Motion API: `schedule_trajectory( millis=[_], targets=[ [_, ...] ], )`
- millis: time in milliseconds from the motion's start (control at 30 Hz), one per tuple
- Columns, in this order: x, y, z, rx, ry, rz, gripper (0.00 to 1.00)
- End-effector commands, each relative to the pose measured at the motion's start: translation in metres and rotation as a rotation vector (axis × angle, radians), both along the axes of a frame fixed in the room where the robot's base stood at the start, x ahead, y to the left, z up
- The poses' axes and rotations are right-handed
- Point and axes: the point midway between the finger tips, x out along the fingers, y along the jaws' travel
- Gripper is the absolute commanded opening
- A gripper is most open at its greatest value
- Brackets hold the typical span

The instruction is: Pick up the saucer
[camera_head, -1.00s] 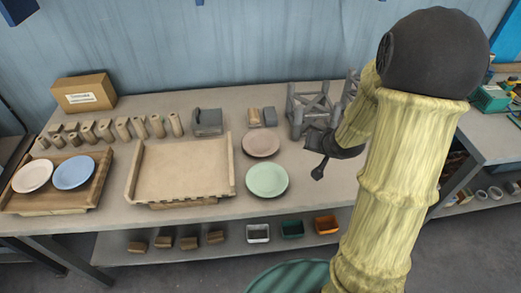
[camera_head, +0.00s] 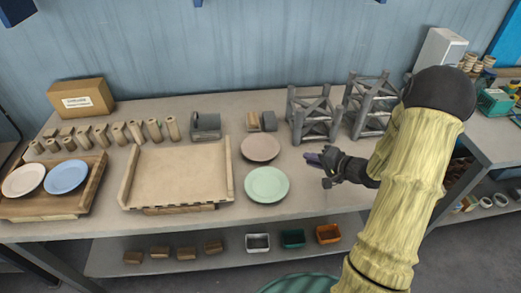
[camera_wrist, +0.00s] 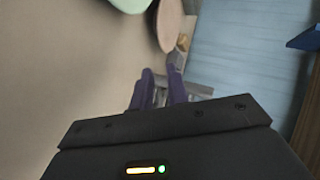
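Several saucer-like plates lie on the workbench. A pale green one (camera_head: 267,185) and a pinkish-brown one (camera_head: 260,148) lie flat beside each other in the middle. A white one (camera_head: 23,180) and a blue one (camera_head: 67,176) lie on a wooden tray at the left. My gripper (camera_head: 318,168) is above the bench, right of the green and pinkish plates and touching neither. In the wrist view its two purple fingers (camera_wrist: 160,74) stand apart with nothing between them. The pinkish plate (camera_wrist: 169,24) and the green plate's edge (camera_wrist: 131,4) show beyond the fingertips.
A shallow wooden tray (camera_head: 178,174) lies left of the middle plates. Grey racks (camera_head: 313,114) stand behind my gripper. Wooden cylinders, a grey block (camera_head: 205,125) and a cardboard box (camera_head: 82,98) line the back left. The lower shelf holds small bins.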

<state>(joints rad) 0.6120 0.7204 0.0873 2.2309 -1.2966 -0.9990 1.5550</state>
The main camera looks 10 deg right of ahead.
Motion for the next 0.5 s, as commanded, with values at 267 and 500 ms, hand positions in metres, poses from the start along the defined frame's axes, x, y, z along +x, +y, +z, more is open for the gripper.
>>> schedule_trajectory(
  millis=[267, 500],
  targets=[
    [0.034, 0.027, -0.023, 0.000, 0.001, 0.003, 0.16],
    [0.064, 0.050, -0.041, 0.000, 0.001, 0.003, 0.16]
  ],
)
